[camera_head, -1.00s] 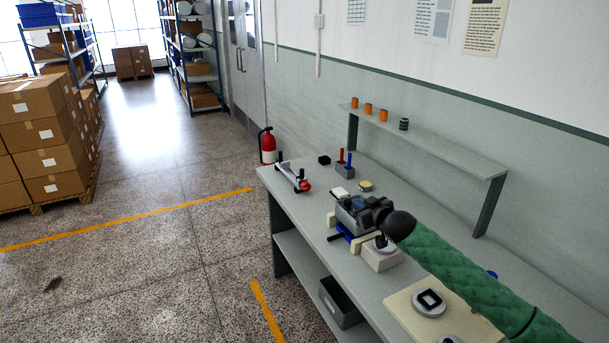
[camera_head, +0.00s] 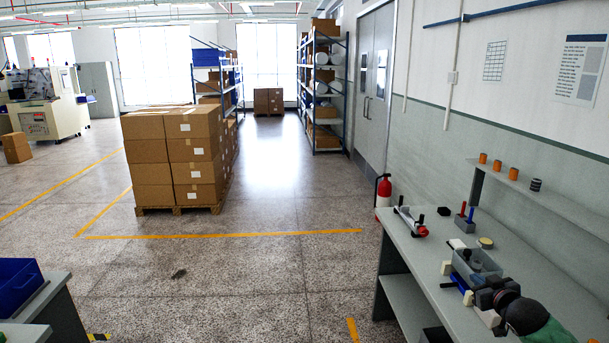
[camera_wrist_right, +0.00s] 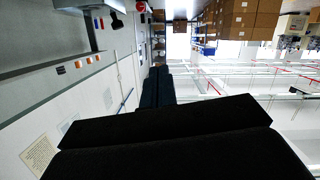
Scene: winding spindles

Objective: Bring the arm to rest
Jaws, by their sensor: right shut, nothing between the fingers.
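My right arm, in a green sleeve, comes in at the bottom right of the head view. Its dark right gripper (camera_head: 484,292) is over the workbench (camera_head: 440,250), beside a grey box (camera_head: 462,266) with dark round parts in it. The fingertips are hard to make out there. In the right wrist view the black fingers of the right gripper (camera_wrist_right: 157,85) lie together, with nothing seen between them. My left arm and gripper are not in view.
Near the gripper are white blocks (camera_head: 447,268) and a blue-handled item (camera_head: 459,282). Red (camera_head: 462,209) and blue pegs stand farther back. A wall shelf (camera_head: 550,202) bears orange spools. A fire extinguisher (camera_head: 383,190) stands beyond the bench.

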